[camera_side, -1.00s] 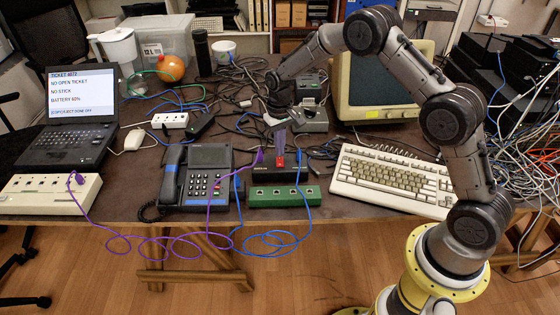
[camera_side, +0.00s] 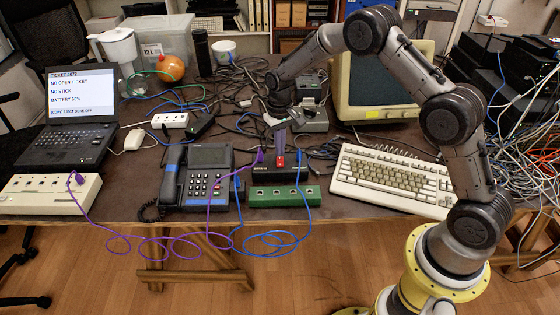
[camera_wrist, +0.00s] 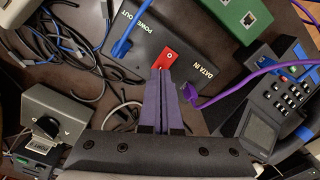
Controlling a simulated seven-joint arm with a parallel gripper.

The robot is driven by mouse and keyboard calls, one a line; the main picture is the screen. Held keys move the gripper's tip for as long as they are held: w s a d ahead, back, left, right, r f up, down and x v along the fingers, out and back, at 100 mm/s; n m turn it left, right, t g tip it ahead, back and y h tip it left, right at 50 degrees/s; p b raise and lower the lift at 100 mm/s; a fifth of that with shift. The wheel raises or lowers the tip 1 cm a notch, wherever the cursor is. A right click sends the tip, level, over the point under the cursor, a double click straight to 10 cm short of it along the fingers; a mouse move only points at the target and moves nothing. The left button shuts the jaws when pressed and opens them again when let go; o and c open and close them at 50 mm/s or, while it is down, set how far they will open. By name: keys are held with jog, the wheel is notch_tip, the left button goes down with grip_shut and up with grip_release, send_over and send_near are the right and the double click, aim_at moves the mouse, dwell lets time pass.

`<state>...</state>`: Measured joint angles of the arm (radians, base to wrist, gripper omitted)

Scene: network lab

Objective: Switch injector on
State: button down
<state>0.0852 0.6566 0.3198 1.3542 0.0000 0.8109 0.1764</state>
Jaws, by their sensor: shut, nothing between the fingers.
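The injector (camera_side: 262,172) is a black box lying on the table behind the green block. In the wrist view the injector (camera_wrist: 185,30) shows the labels POWER OUT and DATA IN. A red rocker switch (camera_wrist: 155,55) sits at its near edge; it also shows in the side view (camera_side: 281,162). A blue plug is in the POWER OUT end and a purple plug (camera_wrist: 190,93) is at DATA IN. My gripper (camera_wrist: 161,72) is shut and empty, fingers pointing down. Its tips are at the switch's near end; whether they touch it I cannot tell.
A green block (camera_side: 284,196) stands in front of the injector. A desk phone (camera_side: 205,180) is at its left and a keyboard (camera_side: 392,178) at its right. A grey device (camera_wrist: 60,115) and loose cables lie close to my fingers.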

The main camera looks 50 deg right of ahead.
aim_at(280, 158)
jog(key=shift+f, duration=0.95)
dwell(1.0)
jog(key=shift+r, duration=3.55)
